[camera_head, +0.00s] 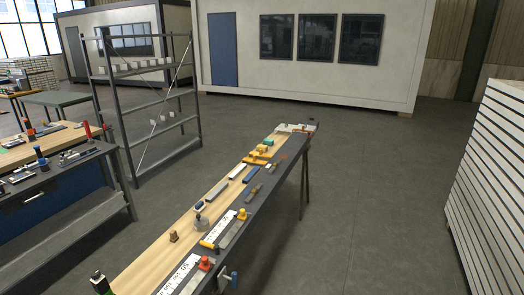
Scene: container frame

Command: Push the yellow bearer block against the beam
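Several small yellow things lie along the long narrow bench (150,262) in the head view. A yellow blocky piece (262,149) and a flatter yellow piece (256,161) lie near its far end. A smaller yellow piece (242,214) is at its right side, nearer me. I cannot tell which one is the bearer block. A dark strip (270,205) runs along the bench's right edge; I cannot tell whether it is the beam. Neither of my grippers shows in this view.
Tools and white printed strips (220,227) crowd the bench top. A slatted white stack (495,170) stands at right. Grey floor (375,195) right of the bench is clear.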

